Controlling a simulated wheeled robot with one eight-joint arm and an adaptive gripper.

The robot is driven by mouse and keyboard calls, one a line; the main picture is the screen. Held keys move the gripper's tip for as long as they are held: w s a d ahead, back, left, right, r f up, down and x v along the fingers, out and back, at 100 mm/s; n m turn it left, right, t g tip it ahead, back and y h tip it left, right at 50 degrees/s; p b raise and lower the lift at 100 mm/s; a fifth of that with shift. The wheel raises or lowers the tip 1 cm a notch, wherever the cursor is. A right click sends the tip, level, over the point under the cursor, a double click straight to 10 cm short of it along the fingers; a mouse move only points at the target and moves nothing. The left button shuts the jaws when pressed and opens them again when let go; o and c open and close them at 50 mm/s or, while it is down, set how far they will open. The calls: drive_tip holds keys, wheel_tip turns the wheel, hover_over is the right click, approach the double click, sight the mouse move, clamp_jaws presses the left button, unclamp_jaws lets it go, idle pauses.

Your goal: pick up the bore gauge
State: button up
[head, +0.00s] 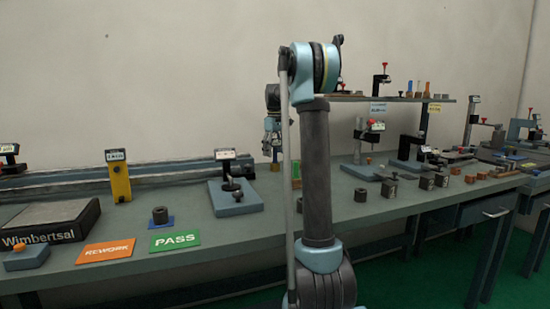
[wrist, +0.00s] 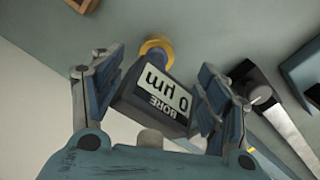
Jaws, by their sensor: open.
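The bore gauge (wrist: 150,103) is in the wrist view, a dark block with a white display reading "0 µm" and the word BORE, upside down in the picture. A blue stem and a yellow ring (wrist: 157,45) show beyond its display. My gripper (wrist: 160,88) is open, with one blue-padded finger on each side of the gauge's head. I cannot tell whether either pad touches it. In the head view my gripper (head: 272,128) is partly hidden behind my arm, above the back of the bench, and I cannot make out the gauge there.
In the wrist view a black-and-silver tool (wrist: 268,100) lies close to the right finger, and a wooden block (wrist: 88,5) is at the top left. In the head view the bench (head: 330,215) carries a PASS card (head: 175,240), a REWORK card (head: 106,251) and several dark cylinders.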

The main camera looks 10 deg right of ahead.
drive_tip(key=c, duration=1.4)
drive_tip(key=shift+r, duration=0.1)
drive_tip(key=shift+c, duration=1)
